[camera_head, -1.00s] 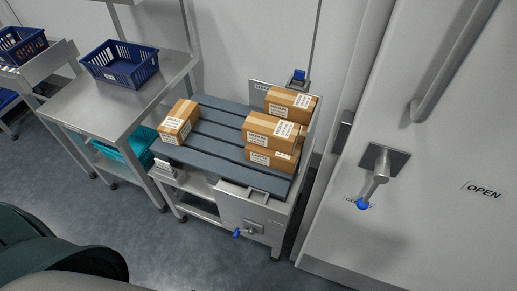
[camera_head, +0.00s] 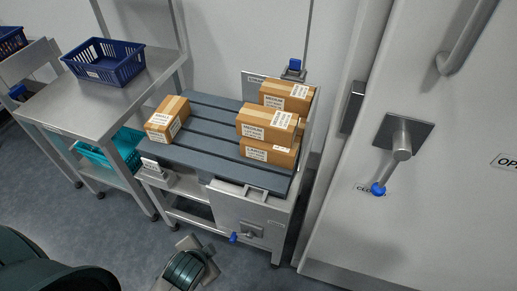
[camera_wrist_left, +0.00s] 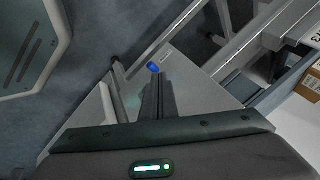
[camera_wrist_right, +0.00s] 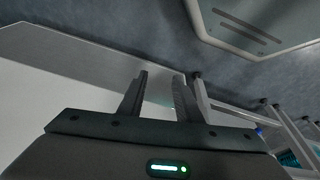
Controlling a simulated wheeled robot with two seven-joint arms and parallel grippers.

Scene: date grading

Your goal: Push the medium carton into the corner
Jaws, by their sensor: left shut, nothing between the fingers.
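Several cartons sit on the grey slatted deck (camera_head: 208,124) of a steel stand. One carton (camera_head: 167,120) lies alone at the deck's left edge. At the right, an upper carton (camera_head: 266,122) rests on a lower carton (camera_head: 268,153), with another carton (camera_head: 288,94) behind them. Upright plates (camera_head: 255,84) edge the back and right. My left gripper (camera_wrist_left: 158,85) is shut and empty near the stand's front panel, apart from the cartons. My right gripper (camera_wrist_right: 160,90) is open and empty, away from the cartons.
A blue-knobbed handle (camera_head: 235,237) sticks out of the stand's front panel (camera_head: 250,220). A steel table (camera_head: 98,97) with a blue basket (camera_head: 104,64) stands left, a teal crate (camera_head: 113,152) below. A door with a lever handle (camera_head: 400,140) is right. The deck's middle is clear.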

